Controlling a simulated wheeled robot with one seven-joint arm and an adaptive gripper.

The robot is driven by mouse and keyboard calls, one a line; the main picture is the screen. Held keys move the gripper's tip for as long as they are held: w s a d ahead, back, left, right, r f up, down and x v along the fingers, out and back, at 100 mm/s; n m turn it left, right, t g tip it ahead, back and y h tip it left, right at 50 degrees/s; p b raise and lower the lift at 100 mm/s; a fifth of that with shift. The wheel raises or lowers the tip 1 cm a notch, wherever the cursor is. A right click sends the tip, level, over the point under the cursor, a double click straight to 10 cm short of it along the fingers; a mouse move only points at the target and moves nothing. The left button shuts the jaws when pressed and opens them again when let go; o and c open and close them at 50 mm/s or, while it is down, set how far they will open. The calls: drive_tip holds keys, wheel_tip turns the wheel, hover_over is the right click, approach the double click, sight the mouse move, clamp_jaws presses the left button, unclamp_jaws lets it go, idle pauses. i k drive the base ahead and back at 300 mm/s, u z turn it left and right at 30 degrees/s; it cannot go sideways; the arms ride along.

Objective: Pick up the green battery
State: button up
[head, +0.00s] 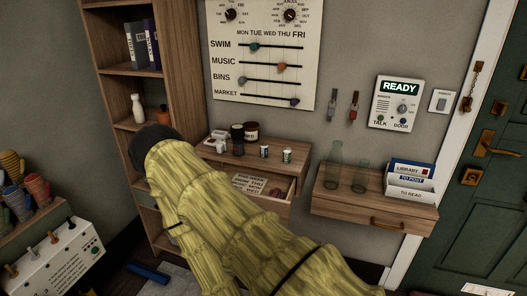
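A small upright cylinder with white and green on it (287,156) stands near the right front of the wooden drawer unit's top (272,166). It looks like the green battery, but it is too small to be sure. A similar small white and dark cylinder (264,151) stands just left of it. My yellow-sleeved arm crosses the lower middle of the head view, up to a dark rounded end at the left. No gripper fingers show, so I cannot tell where my gripper is relative to the cylinders.
A dark jar (237,139) and a brown jar (251,131) stand behind the cylinders. The drawer (286,204) below is open, holding a printed card (249,184). Two glass bottles and a letter holder (408,191) stand on the right shelf (330,204). A tall bookcase (106,62) is left.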

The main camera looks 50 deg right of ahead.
sight(288, 152)
drive_tip(key=z, duration=0.4)
drive_tip(key=i, duration=0.85)
drive_tip(key=z, duration=0.7)
